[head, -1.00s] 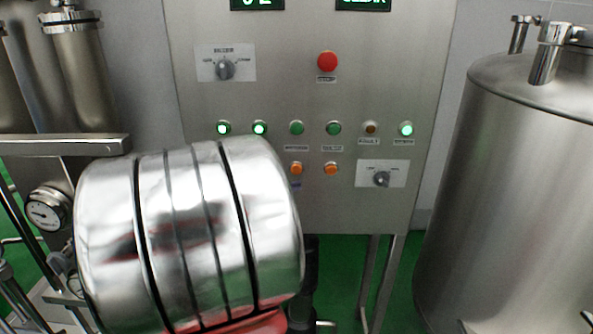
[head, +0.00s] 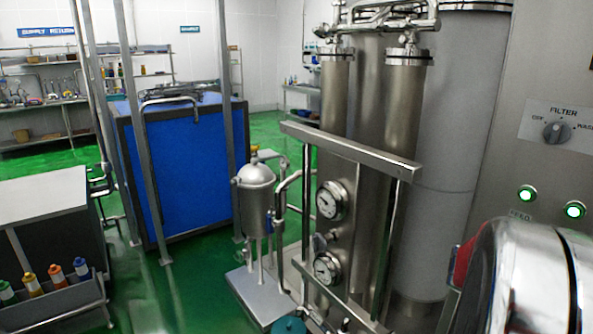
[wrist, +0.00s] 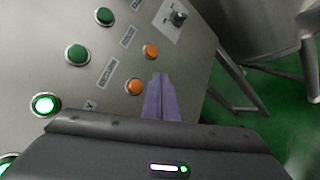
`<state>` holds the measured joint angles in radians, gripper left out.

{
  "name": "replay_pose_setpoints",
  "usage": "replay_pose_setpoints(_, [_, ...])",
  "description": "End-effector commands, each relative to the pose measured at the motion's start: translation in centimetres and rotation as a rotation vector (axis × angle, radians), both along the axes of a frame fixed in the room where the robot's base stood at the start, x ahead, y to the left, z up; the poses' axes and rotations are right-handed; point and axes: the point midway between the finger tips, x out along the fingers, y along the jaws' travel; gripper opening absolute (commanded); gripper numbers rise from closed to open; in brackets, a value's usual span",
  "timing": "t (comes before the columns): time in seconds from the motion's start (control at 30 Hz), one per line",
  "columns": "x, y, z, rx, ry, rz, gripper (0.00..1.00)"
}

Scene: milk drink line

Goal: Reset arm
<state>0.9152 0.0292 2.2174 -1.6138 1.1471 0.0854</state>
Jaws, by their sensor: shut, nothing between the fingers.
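My gripper (wrist: 160,78) shows in the wrist view as two purple fingers pressed together, with nothing between them. Its tips lie in front of the steel control panel (wrist: 95,20), close beside an orange button (wrist: 134,87) in the picture. Whether they touch the panel I cannot tell. In the head view my shiny arm link fills the lower right corner, and the gripper itself is out of that view.
The panel's filter knob (head: 557,132) is at the right of the head view. Steel filter columns with gauges (head: 331,199) stand beside it. A blue cabinet (head: 180,165) and a bottle rack (head: 60,312) are left. Green floor (head: 165,290) lies open between them.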

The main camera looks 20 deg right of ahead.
Motion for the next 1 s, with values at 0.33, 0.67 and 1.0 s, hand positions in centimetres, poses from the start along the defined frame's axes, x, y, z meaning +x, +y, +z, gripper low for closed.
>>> replay_pose_setpoints(0.33, [-0.5,1.2,-2.7,0.078,-0.065,-0.041,0.0])
replay_pose_setpoints(0.67, [0.3,8.8,-8.8,0.283,-0.349,-0.168,0.0])
replay_pose_setpoints(1.0, [7.3,20.0,-11.4,0.495,-0.689,-0.162,0.0])
